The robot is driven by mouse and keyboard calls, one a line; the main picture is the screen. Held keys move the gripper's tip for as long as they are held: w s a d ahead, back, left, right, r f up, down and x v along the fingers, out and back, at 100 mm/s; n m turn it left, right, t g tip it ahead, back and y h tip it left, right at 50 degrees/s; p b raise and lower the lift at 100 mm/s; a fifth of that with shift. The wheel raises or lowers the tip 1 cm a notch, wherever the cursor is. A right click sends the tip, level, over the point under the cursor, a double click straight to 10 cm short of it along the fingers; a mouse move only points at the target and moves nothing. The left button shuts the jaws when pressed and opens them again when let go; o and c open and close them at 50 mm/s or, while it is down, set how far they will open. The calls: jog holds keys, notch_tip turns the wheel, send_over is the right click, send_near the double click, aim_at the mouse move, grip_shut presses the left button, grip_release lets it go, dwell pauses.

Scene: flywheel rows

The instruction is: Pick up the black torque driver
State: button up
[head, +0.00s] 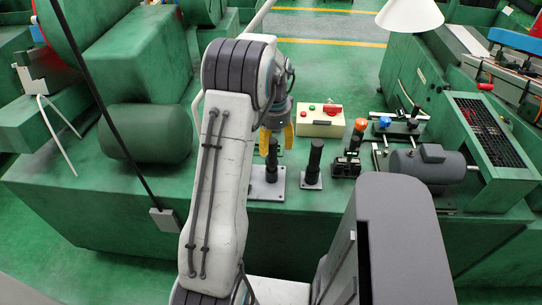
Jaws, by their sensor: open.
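My gripper (276,141) is above the green bench, with its yellow fingers apart and pointing down. A black upright cylinder (272,164) stands on a light metal plate just below the fingers; its top shows between or behind the fingertips, and I cannot tell which. A second black upright cylinder (314,163) stands on a smaller plate to the right, apart from the gripper. Either could be the black torque driver; the picture does not settle which. My arm hides part of the bench to the left.
A beige control box (313,124) with red and green buttons sits behind the cylinders. A black device with an orange knob (360,125) and a grey motor (425,165) stand to the right. Green machinery (140,70) fills the left. The bench front edge is nearby.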

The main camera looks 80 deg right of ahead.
aim_at(271, 154)
jog(key=f, duration=0.3)
jog(key=shift+w+a+f+p, duration=0.1)
jog(key=shift+w+a+p, duration=0.15)
jog(key=shift+w+p, duration=0.05)
jog(key=shift+f, duration=0.7)
grip_shut()
